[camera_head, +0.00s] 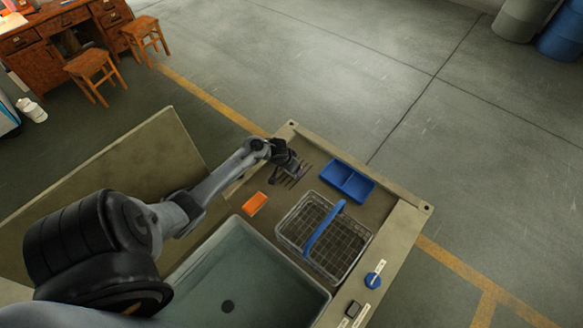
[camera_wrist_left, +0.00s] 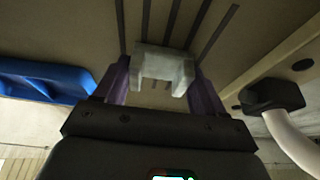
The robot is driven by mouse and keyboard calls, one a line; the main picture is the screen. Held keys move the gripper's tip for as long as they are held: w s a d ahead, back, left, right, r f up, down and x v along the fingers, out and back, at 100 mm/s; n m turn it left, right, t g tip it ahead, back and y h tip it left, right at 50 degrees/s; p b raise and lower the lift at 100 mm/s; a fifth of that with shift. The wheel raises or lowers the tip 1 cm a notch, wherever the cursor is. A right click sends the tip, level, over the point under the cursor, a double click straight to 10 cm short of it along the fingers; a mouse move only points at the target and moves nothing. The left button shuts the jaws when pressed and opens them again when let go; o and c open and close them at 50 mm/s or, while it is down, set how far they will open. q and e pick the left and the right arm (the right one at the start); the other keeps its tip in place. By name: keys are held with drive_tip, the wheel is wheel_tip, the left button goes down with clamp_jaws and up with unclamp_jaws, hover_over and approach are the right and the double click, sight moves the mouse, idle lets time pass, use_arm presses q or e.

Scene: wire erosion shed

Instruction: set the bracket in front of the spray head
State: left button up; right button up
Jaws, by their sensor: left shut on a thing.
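My left gripper (camera_head: 285,178) is at the far end of the worktop, over a patch of dark slots. In the left wrist view its purple fingers (camera_wrist_left: 165,82) are shut on a light grey, U-shaped bracket (camera_wrist_left: 165,66). The slots show beyond the bracket; I cannot tell whether it touches the surface. A black block-like head on a pale curved pipe, which looks like the spray head (camera_wrist_left: 272,95), is to the right of the gripper in the wrist view, apart from the bracket. The bracket cannot be made out in the head view. My right gripper is not in view.
A blue two-compartment tray (camera_head: 348,182) lies right of the gripper. A wire basket (camera_head: 362,240) with a blue handle, an orange block (camera_head: 255,203) and a large basin (camera_head: 200,290) are nearer.

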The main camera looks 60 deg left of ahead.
use_arm(q)
drive_tip(key=o, duration=1)
drive_tip(key=shift+f, duration=0.15)
drive_tip(key=o, duration=0.4)
drive_tip(key=p+v, duration=0.4)
drive_tip(key=v, duration=0.8)
drive_tip(key=shift+w, duration=0.1)
drive_tip(key=shift+p, duration=0.3)
